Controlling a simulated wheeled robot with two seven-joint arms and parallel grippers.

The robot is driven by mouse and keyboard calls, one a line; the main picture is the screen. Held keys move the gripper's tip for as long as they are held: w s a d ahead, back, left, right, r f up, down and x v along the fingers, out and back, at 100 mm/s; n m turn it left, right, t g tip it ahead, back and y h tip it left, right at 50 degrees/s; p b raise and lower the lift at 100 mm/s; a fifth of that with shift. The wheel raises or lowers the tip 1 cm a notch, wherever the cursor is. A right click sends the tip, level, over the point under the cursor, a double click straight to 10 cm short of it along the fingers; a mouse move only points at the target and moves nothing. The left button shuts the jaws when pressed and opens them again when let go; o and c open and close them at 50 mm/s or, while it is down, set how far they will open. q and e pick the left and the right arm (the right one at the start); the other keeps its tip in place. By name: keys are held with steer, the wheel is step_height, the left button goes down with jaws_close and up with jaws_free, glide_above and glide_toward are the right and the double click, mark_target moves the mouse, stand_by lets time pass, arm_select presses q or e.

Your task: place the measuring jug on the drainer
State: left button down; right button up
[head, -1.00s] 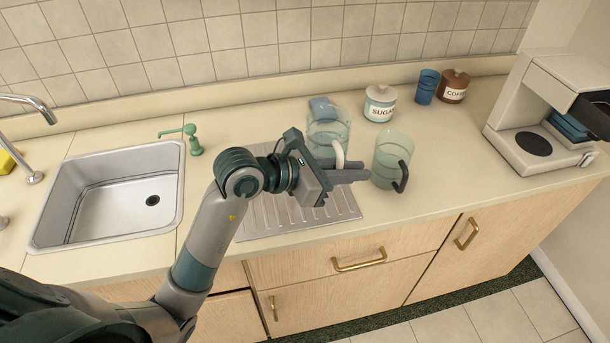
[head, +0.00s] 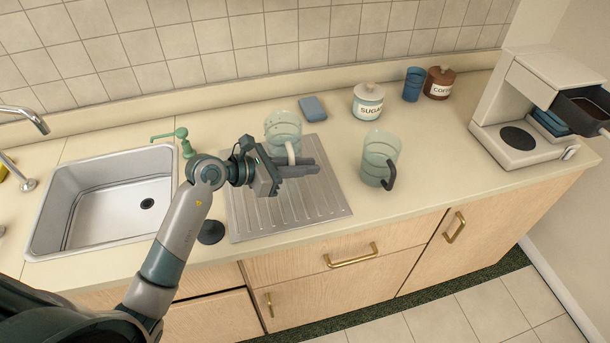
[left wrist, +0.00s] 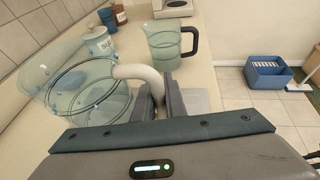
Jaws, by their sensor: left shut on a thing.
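The measuring jug (head: 283,127), clear glass with a pale handle, is at the back of the ribbed metal drainer (head: 325,200). I cannot tell whether its base touches the drainer or hangs above it. My left gripper (head: 303,168) is shut on the jug's handle, in front of the body. A second clear jug (head: 377,152) with a dark handle stands on the counter right of the drainer. My right gripper is out of view.
The sink (head: 108,200) and a green soap pump (head: 183,143) are to the left. A blue sponge (head: 313,108), sugar jar (head: 368,101), blue cup (head: 413,84), coffee jar (head: 439,82) and coffee machine (head: 515,115) stand behind and right. The drainer's front is clear.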

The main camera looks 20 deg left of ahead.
arm_select(q)
steer(key=shift+f+p, duration=0.75)
steer(key=shift+f, duration=1.25)
steer(key=shift+f, duration=0.2)
steer(key=c, duration=1.8)
jaws_free()
steer(key=shift+r, duration=0.25)
